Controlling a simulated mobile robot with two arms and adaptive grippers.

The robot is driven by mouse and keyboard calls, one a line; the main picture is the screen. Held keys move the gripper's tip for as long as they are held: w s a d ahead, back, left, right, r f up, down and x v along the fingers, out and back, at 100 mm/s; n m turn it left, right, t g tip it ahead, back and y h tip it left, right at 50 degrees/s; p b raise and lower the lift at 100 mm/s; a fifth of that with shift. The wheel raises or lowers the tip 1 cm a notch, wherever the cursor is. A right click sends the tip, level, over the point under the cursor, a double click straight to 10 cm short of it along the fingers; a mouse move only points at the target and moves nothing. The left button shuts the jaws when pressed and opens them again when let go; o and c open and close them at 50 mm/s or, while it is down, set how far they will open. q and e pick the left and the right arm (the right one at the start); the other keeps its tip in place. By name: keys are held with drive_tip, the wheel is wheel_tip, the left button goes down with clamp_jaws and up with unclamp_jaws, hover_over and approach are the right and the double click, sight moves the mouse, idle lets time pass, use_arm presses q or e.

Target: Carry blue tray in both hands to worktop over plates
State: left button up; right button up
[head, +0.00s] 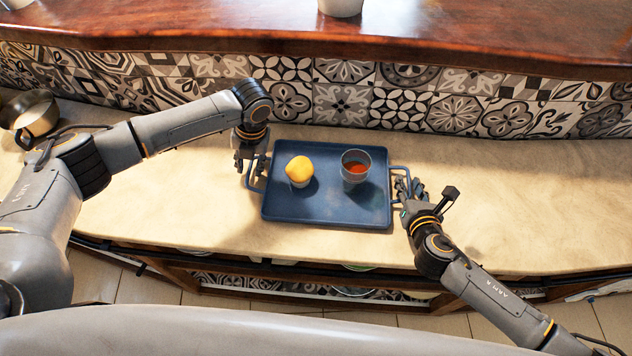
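The blue tray (325,206) is over the pale worktop (180,205); I cannot tell whether it rests on it or hangs just above. A yellow-topped cupcake-like item (299,171) stands on its left half and a grey cup with reddish contents (354,169) on its right half. My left gripper (252,170) is at the tray's left handle, and my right gripper (404,192) is at its right handle. The fingers are small and partly hidden, so their closure is unclear. Plates (357,267) show partly on the shelf under the worktop's front edge.
A patterned tile wall (340,100) rises behind, below a raised wooden counter (220,25) with a white pot (340,6). The worktop is clear to the right of the tray.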

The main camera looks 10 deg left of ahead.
drive_tip(key=shift+s, duration=0.15)
use_arm(q)
wheel_tip(320, 180, up, 12)
drive_tip(key=d, duration=0.2)
drive_tip(key=shift+d+f, duration=0.15)
use_arm(e)
drive_tip(key=v, duration=1.1)
drive_tip(key=shift+s+r, duration=0.15)
drive_tip(key=shift+s, duration=0.2)
